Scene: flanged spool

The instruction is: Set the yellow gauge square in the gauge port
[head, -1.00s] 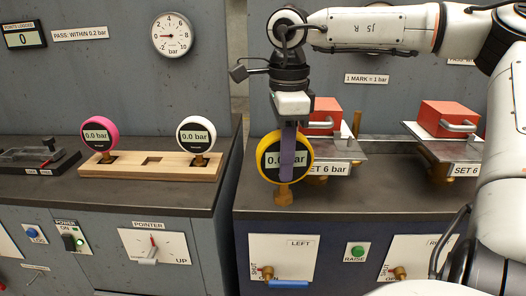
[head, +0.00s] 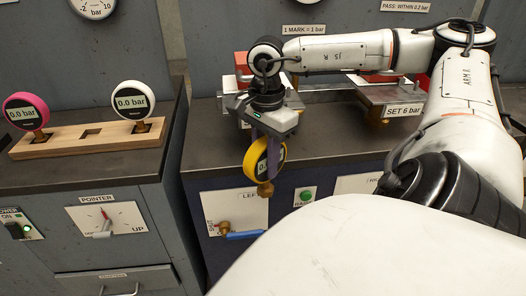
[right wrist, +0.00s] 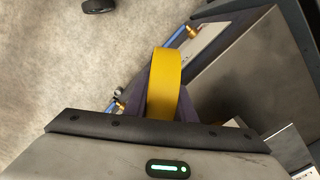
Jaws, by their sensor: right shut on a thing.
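The yellow gauge (head: 251,160) has a round yellow rim, a dark face and a brass stem pointing down. My right gripper (head: 272,150) is shut on it and holds it in the air in front of the right bench, above the LEFT valve panel (head: 236,215). Its face is turned mostly to the right, so the reading is hard to see. In the right wrist view the yellow rim (right wrist: 165,85) stands edge-on between the purple fingers. I cannot make out the gauge port in these views. My left gripper is not in view.
A wooden rack (head: 60,145) on the left bench holds a pink gauge (head: 26,112) and a white gauge (head: 133,100), with an empty square hole between them. Red weights and SET 6 bar plates (head: 400,110) stand behind my right arm. A gap separates the benches.

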